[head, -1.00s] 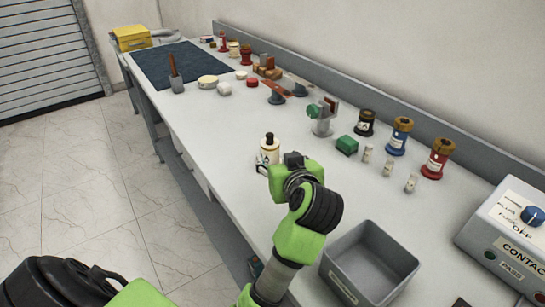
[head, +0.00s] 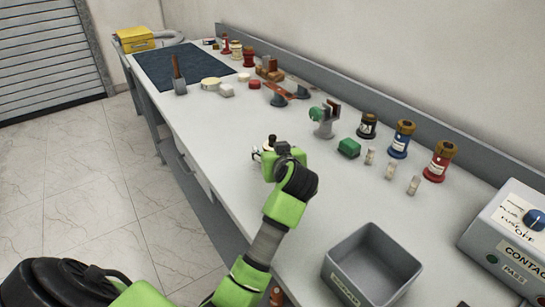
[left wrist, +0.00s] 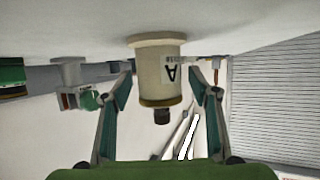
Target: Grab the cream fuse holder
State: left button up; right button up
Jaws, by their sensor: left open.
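The cream fuse holder (left wrist: 158,75) stands between the two fingers of my left gripper (left wrist: 161,82) in the left wrist view, which looks upside down. It has a dark letter A label, a wide base flange and a dark knob. Gaps show between it and the fingers, which are open on either side. In the head view the fuse holder (head: 268,148) is mostly hidden behind my left wrist; its dark top and a bit of cream show. My left fingers are hardly visible there. My right gripper is not in view.
A grey bin (head: 372,262) stands at the front right, beside a grey control box (head: 510,240). The bench's middle is mostly clear.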

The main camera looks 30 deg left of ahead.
pick_arm(q)
jog(key=c, duration=1.4)
jog(key=shift+r, duration=0.1)
jog(key=shift+r, duration=0.15)
